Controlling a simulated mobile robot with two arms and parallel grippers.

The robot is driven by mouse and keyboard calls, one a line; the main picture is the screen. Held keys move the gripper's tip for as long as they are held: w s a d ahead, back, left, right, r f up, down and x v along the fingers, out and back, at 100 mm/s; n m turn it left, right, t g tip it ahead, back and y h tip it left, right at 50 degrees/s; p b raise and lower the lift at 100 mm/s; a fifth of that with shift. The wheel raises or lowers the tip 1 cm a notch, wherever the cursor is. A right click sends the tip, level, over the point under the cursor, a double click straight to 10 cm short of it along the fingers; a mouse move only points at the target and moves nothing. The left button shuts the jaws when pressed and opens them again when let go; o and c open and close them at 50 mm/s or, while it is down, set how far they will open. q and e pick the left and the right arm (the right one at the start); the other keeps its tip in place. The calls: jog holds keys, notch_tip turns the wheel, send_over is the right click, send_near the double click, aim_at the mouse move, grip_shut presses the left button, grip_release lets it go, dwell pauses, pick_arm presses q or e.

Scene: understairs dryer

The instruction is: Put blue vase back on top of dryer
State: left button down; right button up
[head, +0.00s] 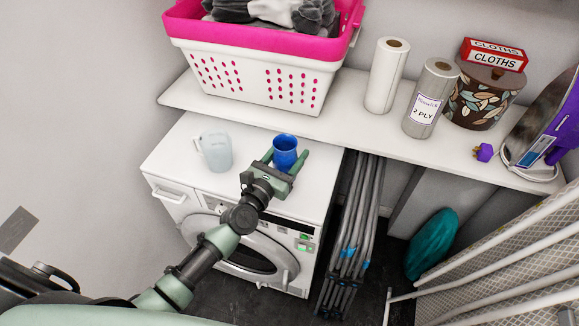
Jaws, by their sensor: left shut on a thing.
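The blue vase (285,150) is small and upright in the head view. My left gripper (287,163) is shut on it, with a finger on each side. The vase is at the right part of the white dryer's top (250,142). I cannot tell whether its base touches the dryer, because the gripper hides the lower part. My right gripper is not in view.
A pale jug (215,151) stands on the dryer to the left of the vase. A shelf (350,118) behind holds a pink and white laundry basket (262,78), paper rolls (387,75), a patterned pot (482,98) and an iron (545,125). Folded grey poles (352,230) stand right of the dryer.

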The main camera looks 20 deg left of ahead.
pick_arm(q)
jog(key=shift+f+b, duration=1.4)
jog(key=shift+f, duration=0.45)
jog(key=shift+f, duration=0.2)
jog(key=shift+c, duration=2.3)
grip_release()
jog(key=shift+r, duration=0.1)
jog(key=shift+r, duration=0.2)
jog(key=b+v, duration=0.1)
jog(key=v, duration=0.4)
jog(key=b+v, duration=0.1)
jog(key=v, duration=0.5)
jog(key=shift+f, duration=0.25)
jog(key=shift+s+a+r, duration=0.15)
jog(key=shift+s, duration=0.4)
